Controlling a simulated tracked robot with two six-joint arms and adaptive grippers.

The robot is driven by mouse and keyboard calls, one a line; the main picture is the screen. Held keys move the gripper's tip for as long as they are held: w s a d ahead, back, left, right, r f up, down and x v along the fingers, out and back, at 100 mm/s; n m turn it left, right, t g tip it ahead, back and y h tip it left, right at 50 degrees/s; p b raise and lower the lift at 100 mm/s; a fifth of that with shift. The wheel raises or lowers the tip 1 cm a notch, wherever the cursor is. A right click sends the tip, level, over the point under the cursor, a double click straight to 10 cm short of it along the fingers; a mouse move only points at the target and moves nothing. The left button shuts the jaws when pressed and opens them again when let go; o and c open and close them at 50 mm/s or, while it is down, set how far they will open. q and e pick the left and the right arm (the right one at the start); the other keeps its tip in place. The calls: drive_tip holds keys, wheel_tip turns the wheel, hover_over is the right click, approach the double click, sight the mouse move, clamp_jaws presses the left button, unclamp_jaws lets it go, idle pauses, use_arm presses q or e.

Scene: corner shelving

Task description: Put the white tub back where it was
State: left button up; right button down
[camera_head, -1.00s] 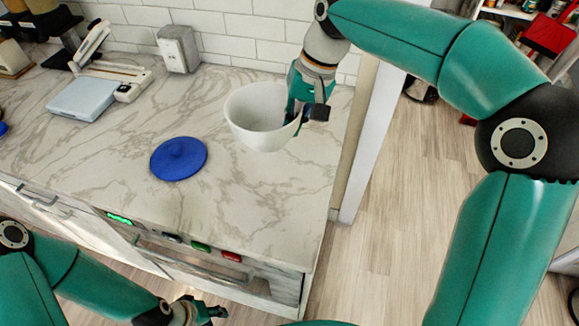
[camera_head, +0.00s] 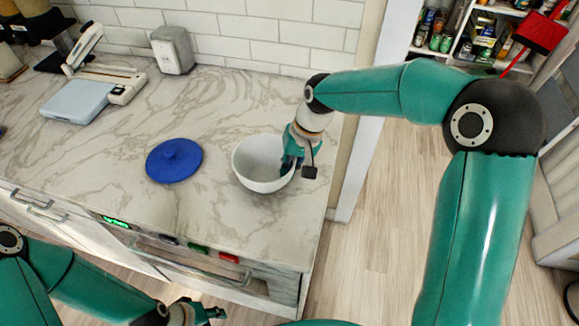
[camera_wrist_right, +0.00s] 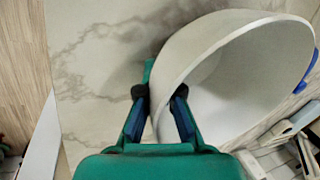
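The white tub (camera_head: 250,176) is a round open bowl, upright or nearly so, at the right end of the marble counter. My right gripper (camera_head: 296,164) is at its right side. In the right wrist view the two fingers (camera_wrist_right: 160,105) are on either side of the white tub's wall (camera_wrist_right: 190,62), shut on its rim. I cannot tell whether its base touches the counter. My left gripper (camera_head: 207,312) is low at the bottom edge, in front of the drawers and away from the tub. Its finger opening is too small to judge.
A round blue lid (camera_head: 174,162) lies on the counter left of the tub. A scale-like device (camera_head: 85,98) and a grey-white box (camera_head: 173,50) stand farther back. The counter's right edge and a white panel (camera_head: 365,150) are close to my right gripper. Bare marble surrounds the lid.

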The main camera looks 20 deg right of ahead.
drive_tip(key=c, duration=1.3)
unclamp_jaws()
drive_tip(key=shift+r, duration=0.1)
drive_tip(key=v, duration=1.2)
